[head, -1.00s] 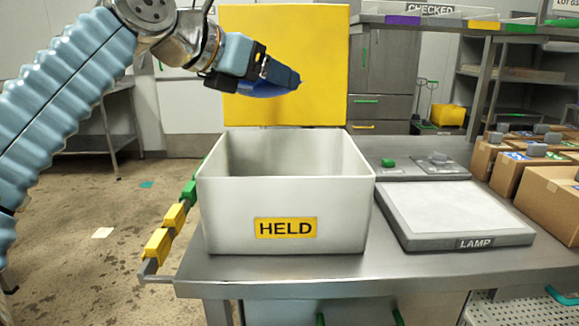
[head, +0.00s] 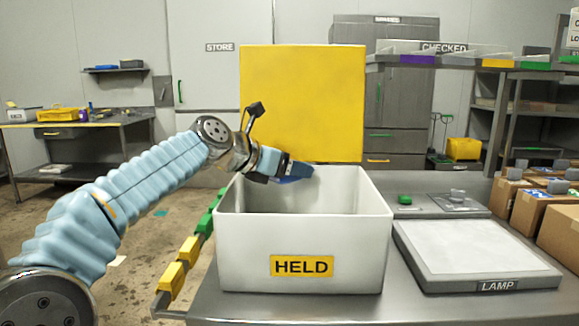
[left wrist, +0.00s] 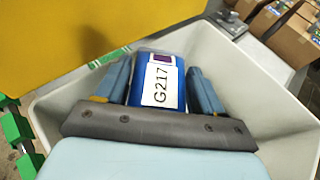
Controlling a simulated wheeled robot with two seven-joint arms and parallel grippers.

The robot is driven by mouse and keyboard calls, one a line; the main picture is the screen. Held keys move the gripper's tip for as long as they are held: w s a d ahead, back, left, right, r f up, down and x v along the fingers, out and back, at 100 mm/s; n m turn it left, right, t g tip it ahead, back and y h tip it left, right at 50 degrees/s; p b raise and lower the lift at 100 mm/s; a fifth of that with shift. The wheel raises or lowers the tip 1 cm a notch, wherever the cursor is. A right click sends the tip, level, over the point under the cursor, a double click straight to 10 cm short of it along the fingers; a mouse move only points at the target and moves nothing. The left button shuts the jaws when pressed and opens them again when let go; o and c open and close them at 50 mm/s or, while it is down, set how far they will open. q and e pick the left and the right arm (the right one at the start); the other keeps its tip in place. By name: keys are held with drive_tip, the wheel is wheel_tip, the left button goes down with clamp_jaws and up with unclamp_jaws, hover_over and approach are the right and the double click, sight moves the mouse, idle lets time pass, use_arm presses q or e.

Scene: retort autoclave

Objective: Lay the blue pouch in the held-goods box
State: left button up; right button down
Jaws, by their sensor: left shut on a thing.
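The held-goods box (head: 235,255) is a white open bin with a yellow HELD label, standing on the steel bench. My left gripper (head: 290,170) is shut on the blue pouch (head: 297,173) at the box's back rim, over its opening. In the left wrist view the pouch (left wrist: 158,82) lies between the two fingers of my left gripper (left wrist: 157,88), with a white G217 label facing the camera. The box (left wrist: 285,145) surrounds it in that view. Whether the pouch touches the box I cannot tell. My right gripper is not in view.
A yellow panel (head: 300,100) stands upright behind the box. A lamp plate (head: 470,255) lies to its right, with cardboard boxes (head: 540,208) beyond. Green and yellow blocks (head: 172,280) line the bench's left edge. The box floor is mostly hidden.

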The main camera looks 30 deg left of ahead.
use_arm(q)
drive_tip(key=shift+f, duration=0.2)
drive_tip(key=o, duration=1.1)
drive_tip(key=shift+r, duration=0.2)
drive_tip(key=shift+s+a+r, duration=0.1)
drive_tip(key=shift+s+r, duration=0.05)
drive_tip(key=shift+s, duration=0.05)
drive_tip(key=v, duration=1.1)
drive_tip(key=shift+s, duration=0.3)
